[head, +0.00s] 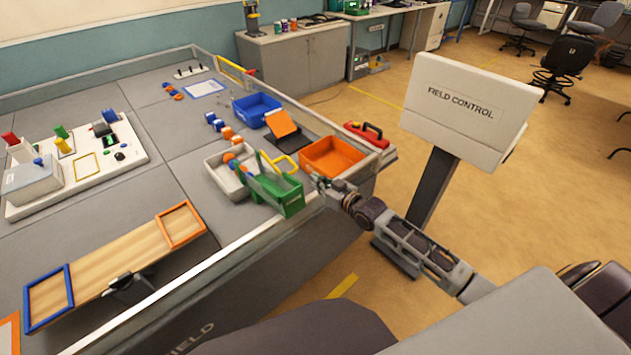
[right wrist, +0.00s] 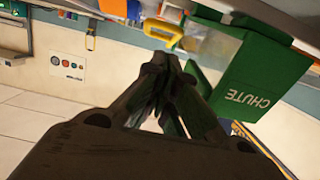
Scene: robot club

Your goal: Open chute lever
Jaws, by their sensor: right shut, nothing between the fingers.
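The green chute (head: 283,197) stands at the table's near right edge, beside a light grey bin. Its yellow lever (head: 293,160) sticks out at the top as a loop handle. In the right wrist view, the chute (right wrist: 250,80) shows its "CHUTE" label on the right, and the yellow lever (right wrist: 163,31) lies just beyond my fingertips. My right gripper (head: 317,181) is right of the chute, near the lever. In the right wrist view its fingers (right wrist: 165,62) are shut and empty, with a small gap to the lever. My left gripper is not in view.
An orange bin (head: 331,172) stands close behind my right gripper. A grey bin (head: 222,182) with orange and blue pieces is left of the chute. The field control sign (head: 468,105) rises beside my right arm.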

